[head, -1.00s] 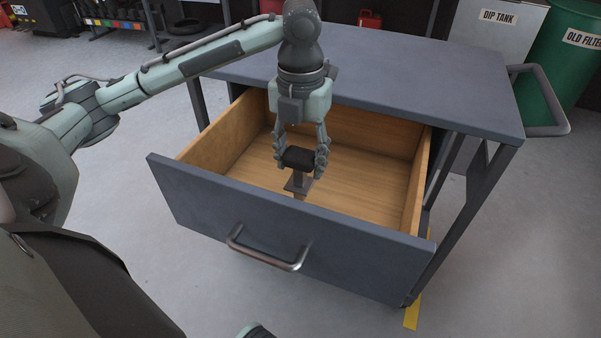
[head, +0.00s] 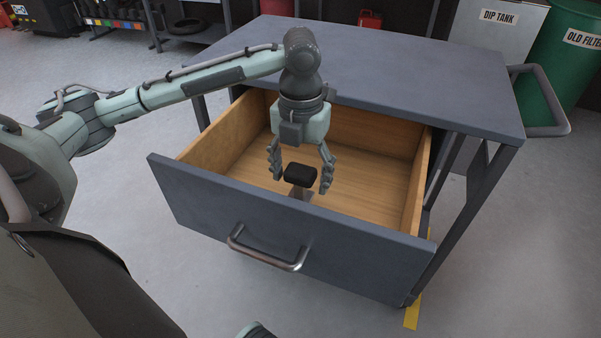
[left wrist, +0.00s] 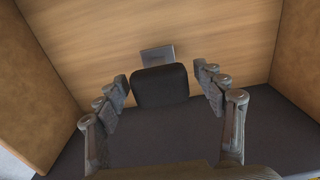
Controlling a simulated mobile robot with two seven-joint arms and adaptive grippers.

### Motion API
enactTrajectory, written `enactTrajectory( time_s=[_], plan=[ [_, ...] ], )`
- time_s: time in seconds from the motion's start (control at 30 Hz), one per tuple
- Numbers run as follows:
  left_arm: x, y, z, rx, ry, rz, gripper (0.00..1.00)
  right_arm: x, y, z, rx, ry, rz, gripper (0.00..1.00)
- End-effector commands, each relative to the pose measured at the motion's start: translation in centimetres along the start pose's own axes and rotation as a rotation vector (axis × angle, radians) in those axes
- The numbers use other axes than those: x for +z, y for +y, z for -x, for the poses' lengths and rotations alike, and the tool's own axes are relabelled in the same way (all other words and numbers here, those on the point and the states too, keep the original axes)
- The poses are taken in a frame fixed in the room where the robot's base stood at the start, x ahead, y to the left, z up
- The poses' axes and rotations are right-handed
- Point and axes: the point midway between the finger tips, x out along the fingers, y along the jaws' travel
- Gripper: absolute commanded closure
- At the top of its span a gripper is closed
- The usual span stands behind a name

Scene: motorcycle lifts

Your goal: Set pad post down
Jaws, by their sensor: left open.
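The pad post (head: 300,175) has a black padded top and a grey base plate. It stands inside the open drawer, close behind the drawer's front panel (head: 285,230). My left gripper (head: 300,179) is open, with a finger on each side of the black pad and gaps between. In the left wrist view the pad post (left wrist: 161,86) sits between the spread fingers (left wrist: 165,95), its grey plate showing beyond the pad. The lower part of the post is partly hidden by the front panel in the head view. My right gripper is not in view.
The wooden drawer floor (head: 370,192) is clear around the post. The drawer belongs to a grey cart (head: 400,85) with a bare top and a side handle (head: 545,100). A dip tank (head: 495,35) and a green bin (head: 565,70) stand at the back right.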

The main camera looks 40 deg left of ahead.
Motion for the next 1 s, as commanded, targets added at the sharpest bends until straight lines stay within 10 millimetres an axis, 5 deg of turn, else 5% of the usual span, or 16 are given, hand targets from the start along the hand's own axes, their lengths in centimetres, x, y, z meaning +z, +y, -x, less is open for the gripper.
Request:
enactTrajectory(
  time_s=[0.27,0.7,1.0],
  plan=[
    [0.1,-0.1,1.2,-0.003,-0.003,0.000,0.31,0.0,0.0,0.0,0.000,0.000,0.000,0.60],
    [0.1,0.0,10.4,0.000,-0.006,0.000,0.31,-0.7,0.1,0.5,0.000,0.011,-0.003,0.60],
    [0.0,0.0,12.2,0.001,-0.001,0.000,0.31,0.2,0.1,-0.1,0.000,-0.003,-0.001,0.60]
  ],
)
